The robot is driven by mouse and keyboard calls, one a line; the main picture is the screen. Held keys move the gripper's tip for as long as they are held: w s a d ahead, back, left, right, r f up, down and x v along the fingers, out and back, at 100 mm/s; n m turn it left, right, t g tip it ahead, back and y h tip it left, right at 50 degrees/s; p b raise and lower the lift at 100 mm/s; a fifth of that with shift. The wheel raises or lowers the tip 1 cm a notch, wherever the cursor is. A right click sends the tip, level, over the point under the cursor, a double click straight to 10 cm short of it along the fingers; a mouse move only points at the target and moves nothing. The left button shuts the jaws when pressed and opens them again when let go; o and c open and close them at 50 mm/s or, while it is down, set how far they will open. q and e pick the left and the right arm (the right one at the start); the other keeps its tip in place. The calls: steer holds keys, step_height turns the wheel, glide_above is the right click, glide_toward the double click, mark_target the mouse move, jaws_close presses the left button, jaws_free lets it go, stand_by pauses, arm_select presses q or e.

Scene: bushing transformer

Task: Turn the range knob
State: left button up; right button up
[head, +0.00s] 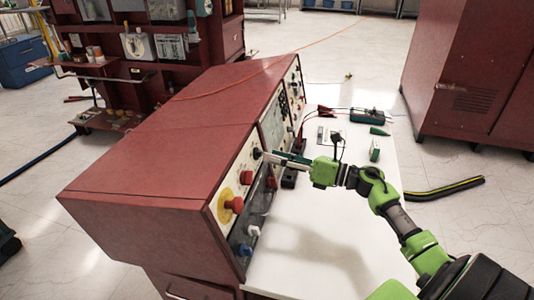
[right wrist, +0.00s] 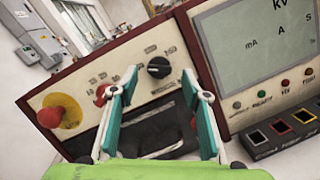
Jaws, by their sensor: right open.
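The range knob looks to be the round black knob (right wrist: 158,67) on the cream panel of the red console (head: 150,140); the print around it is too small to read surely. In the head view the black knob (head: 257,153) sits at the tips of my right gripper (head: 274,157). In the right wrist view my right gripper (right wrist: 160,84) is open, its teal-padded fingers on either side below the knob. I see no contact with it. A smaller red knob (right wrist: 103,93) is close by the left finger. My left gripper is not in view.
A red mushroom button on a yellow base (right wrist: 55,115) is at the panel's left. A display (right wrist: 255,45) and several sockets (right wrist: 280,132) are at the right. A white tabletop (head: 300,230) extends before the console, holding a small meter (head: 367,116) and leads. A red cabinet (head: 470,75) stands behind.

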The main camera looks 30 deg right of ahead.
mark_target(259, 154)
steer(key=x, duration=0.3)
steer(key=shift+w+a, duration=0.1)
steer(key=c, duration=1.1)
